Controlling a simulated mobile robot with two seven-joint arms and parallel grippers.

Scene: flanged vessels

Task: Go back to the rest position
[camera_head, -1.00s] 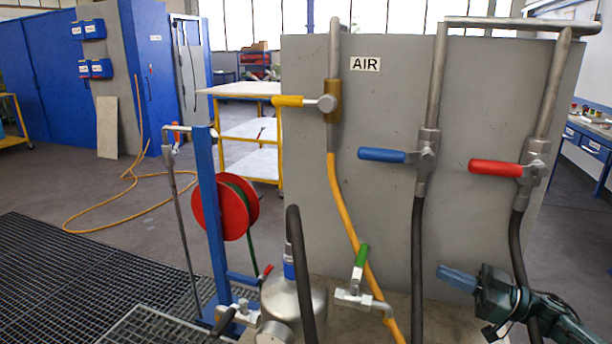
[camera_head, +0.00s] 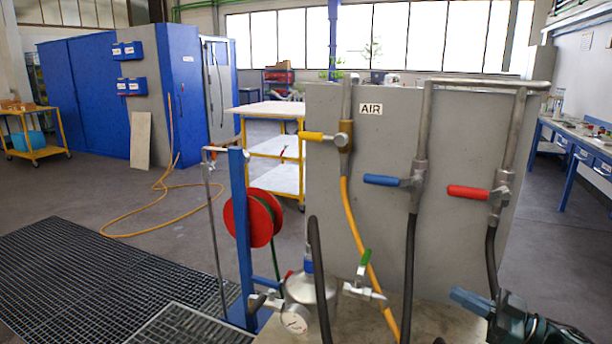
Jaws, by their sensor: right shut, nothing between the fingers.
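My right gripper (camera_head: 470,302) is in the lower right of the head view. Its blue fingers are shut and empty and point left, in front of the grey panel (camera_head: 340,230) and near the dark hose under the red-handled valve (camera_head: 482,193). I cannot tell how far its fingertips are from the hose. My left gripper is not in view.
The panel also carries a yellow-handled valve (camera_head: 325,137) and a blue-handled valve (camera_head: 394,181). A metal vessel (camera_head: 310,287) with a gauge (camera_head: 295,321) stands lower centre, beside a red hose reel (camera_head: 254,218). Floor grating (camera_head: 75,275) lies left.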

